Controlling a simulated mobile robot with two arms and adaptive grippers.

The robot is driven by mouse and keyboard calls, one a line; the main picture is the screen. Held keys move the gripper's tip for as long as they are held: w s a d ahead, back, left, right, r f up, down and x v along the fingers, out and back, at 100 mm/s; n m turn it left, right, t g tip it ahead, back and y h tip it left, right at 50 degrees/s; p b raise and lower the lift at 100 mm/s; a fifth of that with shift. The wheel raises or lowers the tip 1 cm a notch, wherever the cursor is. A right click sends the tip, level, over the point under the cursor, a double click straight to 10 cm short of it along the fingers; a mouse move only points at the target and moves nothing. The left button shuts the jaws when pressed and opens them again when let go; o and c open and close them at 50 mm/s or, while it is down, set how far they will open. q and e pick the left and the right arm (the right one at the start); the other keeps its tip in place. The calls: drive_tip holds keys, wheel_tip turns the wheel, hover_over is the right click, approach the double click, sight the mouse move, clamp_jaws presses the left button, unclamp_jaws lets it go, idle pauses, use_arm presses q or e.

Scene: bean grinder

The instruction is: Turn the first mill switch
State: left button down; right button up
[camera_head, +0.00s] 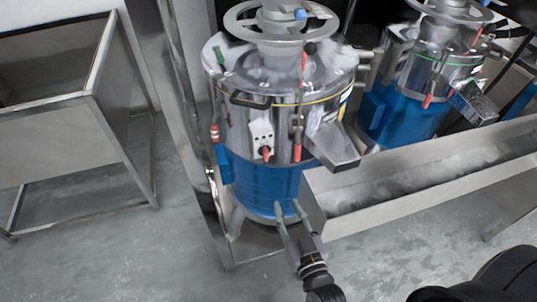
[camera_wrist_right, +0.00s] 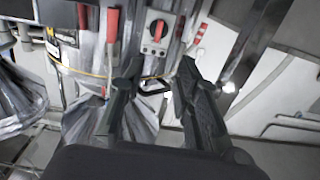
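The first mill (camera_head: 262,185) is a steel drum with a blue lower body. Its switch (camera_head: 262,138) is a small pale box with a red knob on the drum's front. The switch also shows at the top of the right wrist view (camera_wrist_right: 158,32), above the gap between the fingers. My right gripper (camera_head: 288,206) is open and empty. In the head view its fingertips overlap the lower edge of the blue body, well below the switch. In the wrist view both dark fingers (camera_wrist_right: 160,84) are spread, apart from the switch. My left gripper is not in view.
A steel trough (camera_head: 420,200) with pale powder runs right from the mill, below its spout (camera_head: 335,147). Red-handled levers (camera_head: 298,148) hang beside the switch. A second mill (camera_head: 415,95) stands behind right. A steel sink stand (camera_head: 60,140) is left. Floor in front is clear.

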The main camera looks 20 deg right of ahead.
sight(267, 155)
drive_tip(key=w, duration=0.5)
drive_tip(key=w+p, duration=0.1)
drive_tip(key=w, duration=0.5)
drive_tip(key=w+p, duration=0.1)
drive_tip(key=w, duration=0.5)
drive_tip(key=shift+w+r, duration=0.25)
drive_tip(key=shift+r, duration=0.15)
clamp_jaws()
